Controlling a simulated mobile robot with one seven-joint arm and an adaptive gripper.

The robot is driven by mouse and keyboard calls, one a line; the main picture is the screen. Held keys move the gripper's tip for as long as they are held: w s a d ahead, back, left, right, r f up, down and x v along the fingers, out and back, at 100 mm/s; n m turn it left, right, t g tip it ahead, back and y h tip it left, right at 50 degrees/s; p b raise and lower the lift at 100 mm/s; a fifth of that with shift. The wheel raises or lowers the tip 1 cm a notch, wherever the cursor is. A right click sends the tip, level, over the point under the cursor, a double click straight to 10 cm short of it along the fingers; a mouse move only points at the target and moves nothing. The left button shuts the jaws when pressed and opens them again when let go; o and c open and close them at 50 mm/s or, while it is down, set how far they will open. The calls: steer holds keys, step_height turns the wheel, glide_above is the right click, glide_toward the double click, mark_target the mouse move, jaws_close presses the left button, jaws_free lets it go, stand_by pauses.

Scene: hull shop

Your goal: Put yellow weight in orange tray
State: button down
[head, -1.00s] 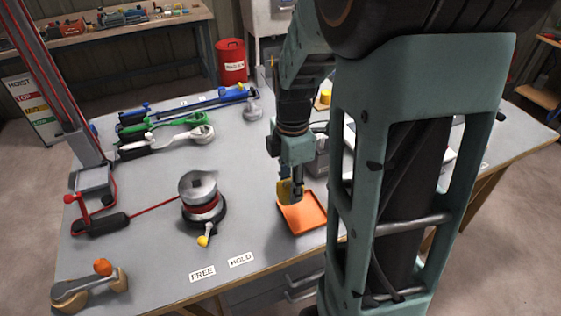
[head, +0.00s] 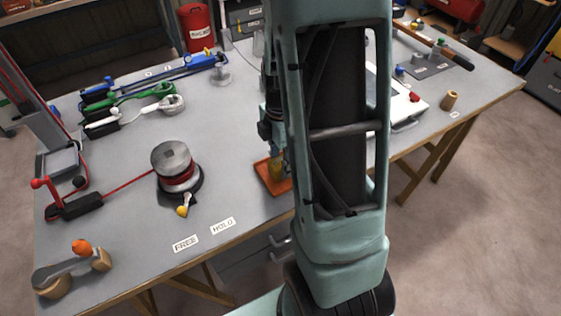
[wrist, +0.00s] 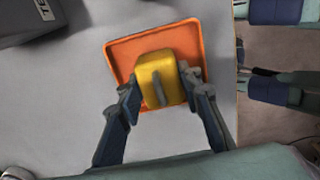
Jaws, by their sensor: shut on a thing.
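The yellow weight (wrist: 158,72) is a rounded block with a grey bar on its top. My gripper (wrist: 158,92) is shut on it, with one finger at each side in the wrist view. The weight is over the orange tray (wrist: 122,55), a shallow square with a raised rim. I cannot tell whether the weight touches the tray floor.
A winch drum (head: 174,165) with a yellow-knobbed lever stands left of the tray. Labels FREE and HOLD lie near the table's front edge. Green and blue tools (head: 140,95) lie at the back left. Bare grey tabletop separates the drum from the tray.

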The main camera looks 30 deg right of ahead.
mark_target(281, 158)
steer(key=shift+f, duration=0.15)
steer(key=c, duration=1.4)
jaws_free()
step_height(281, 158, up, 12)
steer(key=shift+r+p, duration=0.2)
steer(key=shift+p, duration=0.5)
